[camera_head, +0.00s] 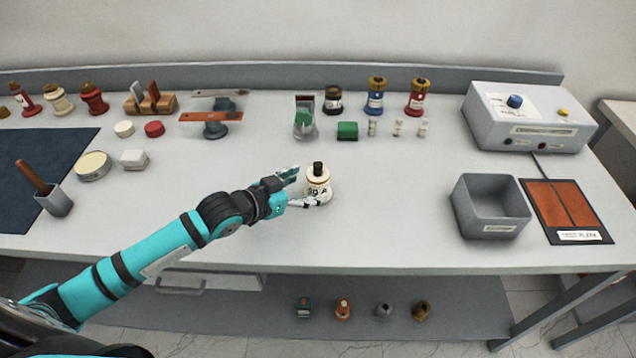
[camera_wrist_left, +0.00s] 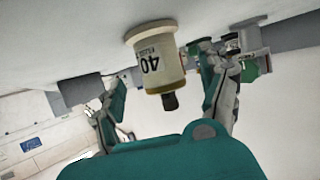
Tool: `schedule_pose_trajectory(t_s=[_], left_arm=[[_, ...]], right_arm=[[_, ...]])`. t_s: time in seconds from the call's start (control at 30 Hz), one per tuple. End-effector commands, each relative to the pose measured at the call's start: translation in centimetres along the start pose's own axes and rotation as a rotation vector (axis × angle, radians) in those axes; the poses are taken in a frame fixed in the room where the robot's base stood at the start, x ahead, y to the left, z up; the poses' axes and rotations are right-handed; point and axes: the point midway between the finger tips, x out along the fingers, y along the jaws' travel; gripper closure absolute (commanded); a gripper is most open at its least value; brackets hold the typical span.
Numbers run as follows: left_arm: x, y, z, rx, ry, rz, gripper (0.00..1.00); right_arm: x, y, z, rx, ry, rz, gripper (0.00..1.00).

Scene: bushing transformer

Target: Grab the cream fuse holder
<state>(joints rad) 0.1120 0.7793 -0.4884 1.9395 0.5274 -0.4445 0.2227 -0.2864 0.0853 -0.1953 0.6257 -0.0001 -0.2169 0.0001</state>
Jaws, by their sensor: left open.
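The cream fuse holder (camera_head: 318,183) stands upright near the middle of the table, with a black top stud. In the left wrist view the cream fuse holder (camera_wrist_left: 158,66) appears upside down, with dark "40" lettering on its side. My left gripper (camera_head: 308,187) is open at the holder's left side. In the left wrist view the fingers of my left gripper (camera_wrist_left: 165,110) spread to either side of the holder, the right one closer to it. Whether a finger touches it cannot be told. My right gripper is not in view.
A grey bin (camera_head: 490,207) and a brown panel (camera_head: 566,210) are at the right. A grey control box (camera_head: 527,115) stands behind them. A green block (camera_head: 347,131) and several small fuses and bushings line the back. The table around the holder is clear.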

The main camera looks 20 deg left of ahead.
Motion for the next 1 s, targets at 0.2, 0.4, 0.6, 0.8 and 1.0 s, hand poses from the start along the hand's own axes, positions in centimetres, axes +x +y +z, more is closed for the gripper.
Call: schedule_pose_trajectory(t_s=[0.2,0.4,0.6,0.8,1.0], left_arm=[[3.3,0.0,-0.4,-0.002,0.002,0.0,0.23],[4.7,0.0,-0.2,0.0,0.001,0.001,0.23],[4.7,0.0,-0.1,0.0,0.001,0.001,0.25],[4.7,0.0,-0.1,0.0,0.001,0.0,0.51],[4.6,0.0,-0.1,0.0,0.001,0.0,0.78]], right_arm=[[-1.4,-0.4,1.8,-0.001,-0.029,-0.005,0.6],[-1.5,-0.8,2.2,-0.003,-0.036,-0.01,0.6],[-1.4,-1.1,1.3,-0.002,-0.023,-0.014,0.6],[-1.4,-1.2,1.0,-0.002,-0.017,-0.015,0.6],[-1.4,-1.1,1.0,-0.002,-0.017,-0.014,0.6]])
